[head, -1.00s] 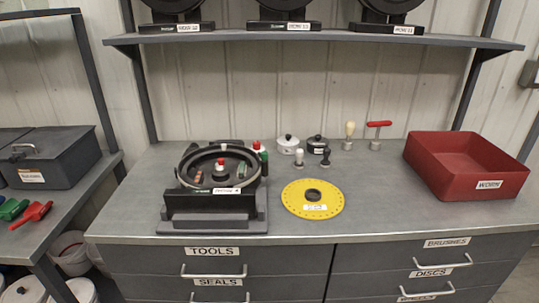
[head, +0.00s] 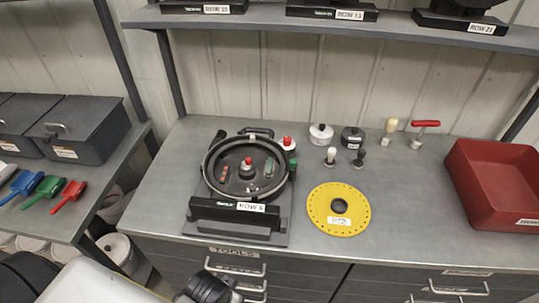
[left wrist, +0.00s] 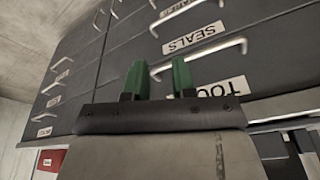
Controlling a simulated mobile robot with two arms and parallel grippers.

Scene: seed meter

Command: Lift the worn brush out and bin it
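The seed meter (head: 236,208), labelled as a row unit, stands open on the bench left of centre in the head view. Inside its ring are a red-topped hub (head: 246,168), a small reddish-brown brush-like piece (head: 224,174) at left and a green one (head: 269,167) at right. I cannot tell their wear. The red bin (head: 490,190), labelled WORN, is at the right edge. My left gripper (left wrist: 158,80) has green fingers apart with nothing between them, facing the drawer fronts. In the head view only dark and pale parts of my body show low down. My right gripper is out of view.
A yellow disc (head: 325,222) lies right of the meter. Behind it stand a white pot (head: 321,134), a dark pot (head: 352,138), small knobbed pieces and a red-handled tool (head: 425,125). A shelf (head: 340,30) overhangs the back. Bare bench lies between disc and bin.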

